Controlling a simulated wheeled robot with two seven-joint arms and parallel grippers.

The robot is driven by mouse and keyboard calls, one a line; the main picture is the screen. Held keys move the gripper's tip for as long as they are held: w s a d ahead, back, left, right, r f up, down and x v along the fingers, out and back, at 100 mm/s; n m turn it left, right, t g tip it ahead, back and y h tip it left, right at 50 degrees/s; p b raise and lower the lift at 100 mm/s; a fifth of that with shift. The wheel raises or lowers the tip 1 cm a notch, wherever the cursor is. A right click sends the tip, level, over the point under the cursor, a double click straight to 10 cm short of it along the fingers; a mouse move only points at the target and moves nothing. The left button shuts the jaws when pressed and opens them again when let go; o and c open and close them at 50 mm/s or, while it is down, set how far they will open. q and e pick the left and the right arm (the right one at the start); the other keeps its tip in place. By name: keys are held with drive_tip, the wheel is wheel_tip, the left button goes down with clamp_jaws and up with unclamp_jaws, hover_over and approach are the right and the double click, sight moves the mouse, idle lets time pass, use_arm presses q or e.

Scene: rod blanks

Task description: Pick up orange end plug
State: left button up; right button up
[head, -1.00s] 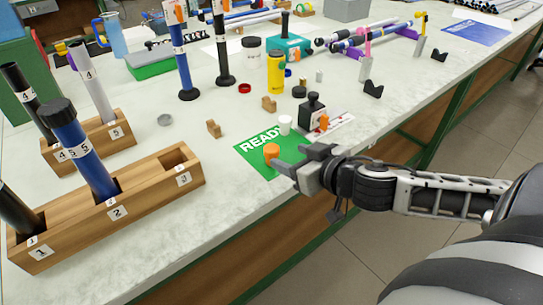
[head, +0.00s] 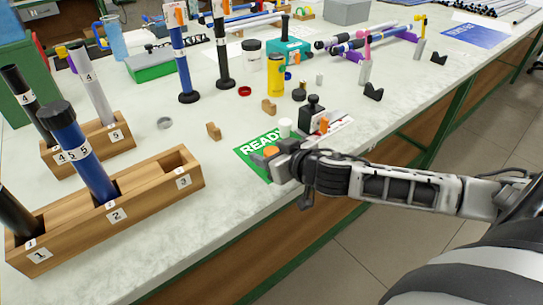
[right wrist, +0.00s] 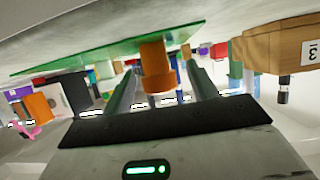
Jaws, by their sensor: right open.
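In the right wrist view the orange plug (right wrist: 157,68) is between the two fingers of the right gripper (right wrist: 162,85), with a visible gap on either side. The fingers partly hide the plug in the head view. My left gripper is not in view.
A wooden rack (head: 150,190) with rods stands at left.

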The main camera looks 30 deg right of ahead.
drive_tip(key=c, duration=1)
drive_tip(key=shift+c, duration=0.2)
